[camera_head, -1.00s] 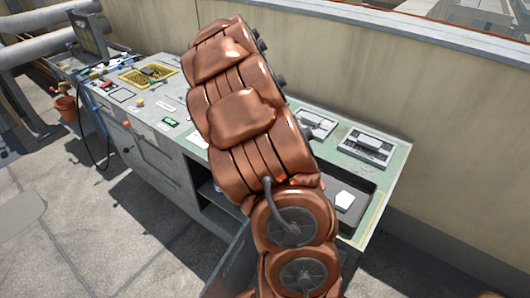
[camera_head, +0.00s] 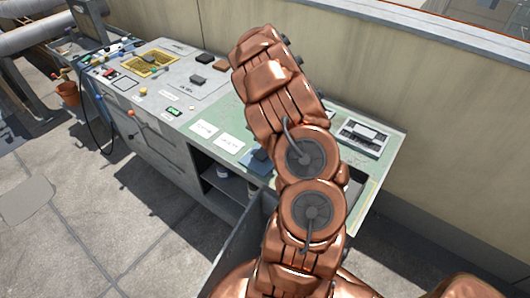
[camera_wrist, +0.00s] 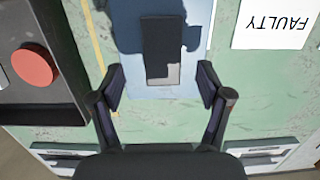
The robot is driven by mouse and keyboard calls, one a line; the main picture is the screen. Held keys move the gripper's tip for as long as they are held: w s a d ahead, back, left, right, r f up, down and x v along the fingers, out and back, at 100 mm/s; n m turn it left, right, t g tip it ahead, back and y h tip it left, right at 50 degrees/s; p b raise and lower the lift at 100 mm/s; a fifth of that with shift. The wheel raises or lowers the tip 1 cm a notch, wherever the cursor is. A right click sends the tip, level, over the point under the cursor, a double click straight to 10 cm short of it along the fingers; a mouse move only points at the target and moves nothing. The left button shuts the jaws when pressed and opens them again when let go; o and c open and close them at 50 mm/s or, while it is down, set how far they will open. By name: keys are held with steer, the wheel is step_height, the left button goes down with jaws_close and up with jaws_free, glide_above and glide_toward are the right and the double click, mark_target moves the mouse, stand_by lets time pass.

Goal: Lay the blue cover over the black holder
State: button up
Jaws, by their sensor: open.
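A flat light-blue piece, which looks like the blue cover (camera_wrist: 140,91), lies on the green bench top. A dark upright block (camera_wrist: 162,45) stands on it, partly in shadow. In the head view the blue piece (camera_head: 254,164) shows just left of my arm, partly hidden. My gripper (camera_wrist: 160,73) is open and empty above the blue piece, with a finger on each side of the block's near end. My arm hides the gripper in the head view. A black block (camera_head: 203,57) on the bench's grey part may be the black holder; I cannot tell for sure.
A dark tray (camera_wrist: 60,110) with a red disc (camera_wrist: 33,66) lies left of my gripper in the wrist view. A white FAULTY card (camera_wrist: 275,25) lies right. A grey device (camera_head: 362,138) stands near the back wall. Other small dark blocks (camera_head: 197,80) sit farther left.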

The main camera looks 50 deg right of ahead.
mark_target(265, 153)
steer(key=shift+w+a+f+p, duration=0.1)
steer(key=shift+f+p, duration=0.15)
steer(key=shift+f, duration=0.45)
steer(key=shift+s+a+f+p, duration=0.1)
steer(key=shift+f+p, duration=0.15)
steer(key=shift+f, duration=0.45)
steer(key=shift+w+a+f+p, duration=0.1)
steer(key=shift+f+p, duration=0.15)
steer(key=shift+f, duration=0.45)
jaws_close()
steer(key=shift+r, duration=0.15)
